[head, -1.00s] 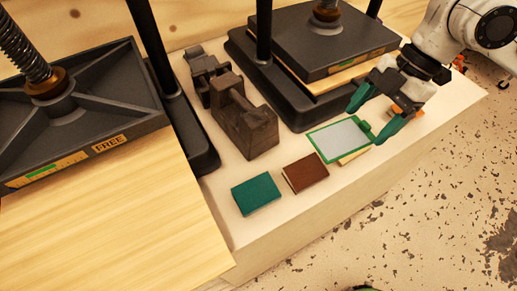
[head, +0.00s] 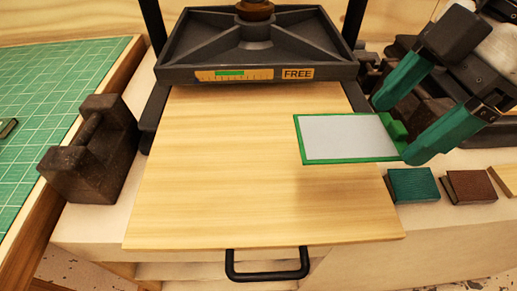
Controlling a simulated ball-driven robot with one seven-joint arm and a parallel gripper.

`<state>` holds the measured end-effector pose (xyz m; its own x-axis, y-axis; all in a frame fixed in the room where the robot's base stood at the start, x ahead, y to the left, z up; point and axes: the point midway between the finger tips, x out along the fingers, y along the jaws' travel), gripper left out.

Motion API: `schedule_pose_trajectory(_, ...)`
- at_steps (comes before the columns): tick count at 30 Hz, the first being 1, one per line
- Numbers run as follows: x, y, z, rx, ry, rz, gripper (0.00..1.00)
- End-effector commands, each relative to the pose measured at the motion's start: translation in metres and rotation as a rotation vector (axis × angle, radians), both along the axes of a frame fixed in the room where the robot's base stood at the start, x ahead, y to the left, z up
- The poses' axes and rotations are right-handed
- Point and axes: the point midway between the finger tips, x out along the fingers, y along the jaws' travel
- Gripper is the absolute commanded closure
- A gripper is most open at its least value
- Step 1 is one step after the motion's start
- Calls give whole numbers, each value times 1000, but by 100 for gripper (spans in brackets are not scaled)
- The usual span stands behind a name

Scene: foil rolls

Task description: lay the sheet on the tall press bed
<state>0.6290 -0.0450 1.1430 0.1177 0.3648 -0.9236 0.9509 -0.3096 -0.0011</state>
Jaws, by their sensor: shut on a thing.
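The sheet (head: 345,137) is a flat grey panel with a green rim and a green tab on its right side. My gripper (head: 396,128), with green fingers, is shut on the sheet at that tab. The sheet is level and overlaps the right part of the wooden press bed (head: 220,190) in the head view, with a faint shadow below it; it seems held above the bed. The bed is bare and sticks out under the dark platen (head: 255,50), which carries a sign reading FREE (head: 297,73).
A dark iron weight (head: 90,150) stands left of the bed, beside a green cutting mat (head: 60,90). A green block (head: 412,186) and a brown block (head: 468,187) lie to the right. A black handle (head: 267,265) is below the bed's front edge.

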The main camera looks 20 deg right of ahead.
Motion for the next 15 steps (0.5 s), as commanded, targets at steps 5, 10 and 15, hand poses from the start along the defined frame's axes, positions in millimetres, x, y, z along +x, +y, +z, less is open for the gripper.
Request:
schedule_pose_trajectory(5,13,7,1,5,4,0,55)
schedule_pose_trajectory(10,41,17,-14,3,6,3,55)
schedule_pose_trajectory(15,76,28,-36,1,4,2,55)
